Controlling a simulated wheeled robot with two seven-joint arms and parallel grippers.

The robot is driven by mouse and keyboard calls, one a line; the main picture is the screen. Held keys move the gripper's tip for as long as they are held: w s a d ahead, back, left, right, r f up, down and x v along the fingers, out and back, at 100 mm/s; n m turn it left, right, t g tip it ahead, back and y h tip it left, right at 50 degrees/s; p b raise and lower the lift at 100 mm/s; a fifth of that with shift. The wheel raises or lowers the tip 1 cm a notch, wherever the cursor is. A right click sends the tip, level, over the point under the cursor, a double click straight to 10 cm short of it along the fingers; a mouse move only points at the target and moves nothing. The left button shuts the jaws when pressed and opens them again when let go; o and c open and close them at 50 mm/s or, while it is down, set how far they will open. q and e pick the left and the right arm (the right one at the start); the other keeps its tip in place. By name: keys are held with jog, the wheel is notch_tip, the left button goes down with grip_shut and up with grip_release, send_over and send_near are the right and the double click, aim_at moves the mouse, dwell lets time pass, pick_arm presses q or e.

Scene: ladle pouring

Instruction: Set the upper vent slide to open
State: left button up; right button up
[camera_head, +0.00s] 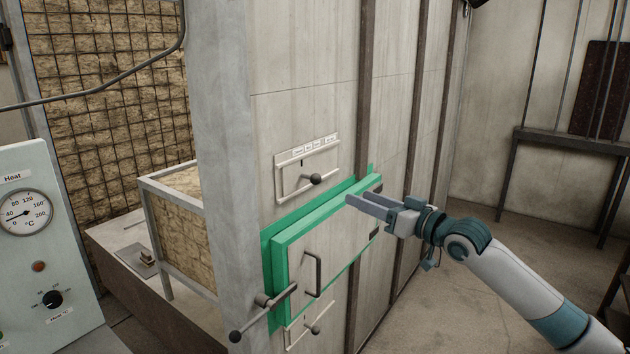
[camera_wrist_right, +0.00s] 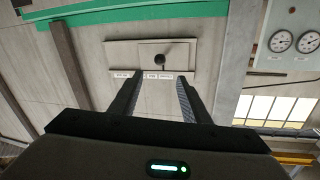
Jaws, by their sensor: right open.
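The upper vent slide (camera_head: 296,176) is a pale metal plate in a frame on the wall, above a green-framed door. Its dark round knob (camera_head: 316,179) stands out right of the plate's middle. A label strip (camera_head: 307,150) runs along its top; its print is too small to read. In the right wrist view the slide appears inverted, with its knob (camera_wrist_right: 160,58) ahead of the fingertips, between their lines. My right gripper (camera_head: 357,198) is open and empty, in front of the wall, lower right of the knob and apart from it. My left gripper is out of view.
The green-framed door (camera_head: 335,225) has a handle (camera_head: 313,275) and a dark latch lever (camera_head: 262,318) projecting at lower left. A lower vent (camera_head: 305,328) sits beneath it. A heat gauge panel (camera_head: 40,240) stands far left.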

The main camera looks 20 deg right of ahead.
aim_at(320, 181)
jog(key=p+x, duration=0.4)
jog(key=x, duration=1.1)
jog(key=shift+w+p, duration=0.2)
jog(key=shift+p, duration=0.15)
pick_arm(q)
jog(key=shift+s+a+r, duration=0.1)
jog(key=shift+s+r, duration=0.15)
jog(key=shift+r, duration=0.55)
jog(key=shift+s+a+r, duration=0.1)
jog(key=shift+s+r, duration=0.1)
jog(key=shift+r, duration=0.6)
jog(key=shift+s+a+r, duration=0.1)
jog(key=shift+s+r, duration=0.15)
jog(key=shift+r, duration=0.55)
pick_arm(e)
jog(key=shift+x, duration=0.85)
grip_shut()
